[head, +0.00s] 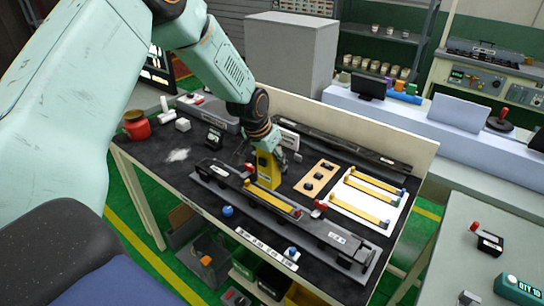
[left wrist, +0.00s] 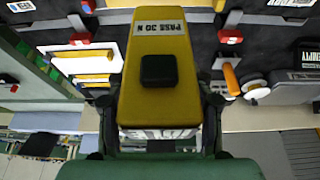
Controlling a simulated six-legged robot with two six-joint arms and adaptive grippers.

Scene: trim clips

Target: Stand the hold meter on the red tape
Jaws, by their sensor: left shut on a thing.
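The hold meter (head: 267,172) is a yellow block over the dark workbench, behind the long grey fixture. In the left wrist view the hold meter (left wrist: 158,105) fills the middle, with a black square button and a "PASS 30 N" label. My left gripper (head: 267,148) is shut on it from above; its dark fingers lie on either side of the meter in the left wrist view. The meter looks about upright. I cannot tell whether its lower end touches the bench. I cannot make out the red tape for sure. My right gripper is not in view.
The grey fixture (head: 215,181) with a yellow strip (head: 272,200) and red clamps (head: 321,206) lies in front. A tan block (head: 316,178) and a white board (head: 343,202) with yellow strips are to the right. A red pot (head: 137,126) stands at the far left.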

